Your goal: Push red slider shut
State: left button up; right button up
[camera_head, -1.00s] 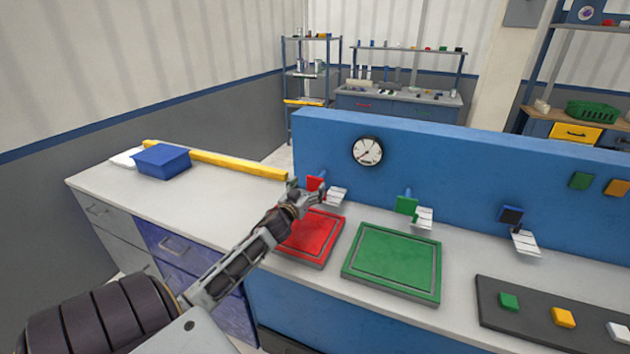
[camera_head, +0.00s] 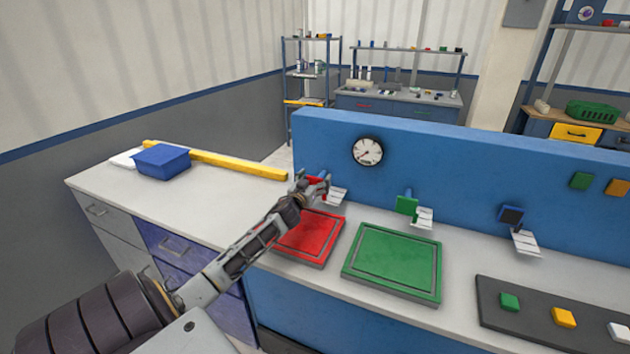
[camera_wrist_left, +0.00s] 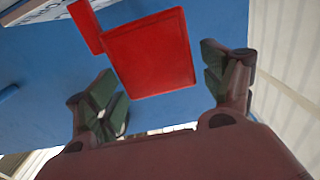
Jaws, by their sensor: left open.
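The red slider (camera_head: 316,181) sticks out from the blue panel and is partly hidden behind my left gripper in the head view. In the left wrist view the red slider (camera_wrist_left: 150,55) is a flat red block with a smaller red piece at its upper left. My left gripper (camera_head: 318,186) is open at the slider; in the wrist view its fingers (camera_wrist_left: 165,95) stand apart on either side of the red block's near end. I cannot tell whether they touch it. My right gripper is out of view.
A white slatted chute (camera_head: 337,196) lies just right of the red slider. A red tray (camera_head: 312,257) and a green tray (camera_head: 371,292) lie on the counter. Green slider (camera_head: 406,205) and dark blue slider (camera_head: 511,216) stand further right.

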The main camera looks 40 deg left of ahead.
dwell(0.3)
pick_arm(q)
jog(key=c, duration=1.5)
jog(key=shift+o, duration=0.2)
jog(key=shift+x, duration=2.2)
jog(key=o, duration=1.5)
jog(key=shift+c, duration=0.2)
jog(key=shift+s, duration=0.1)
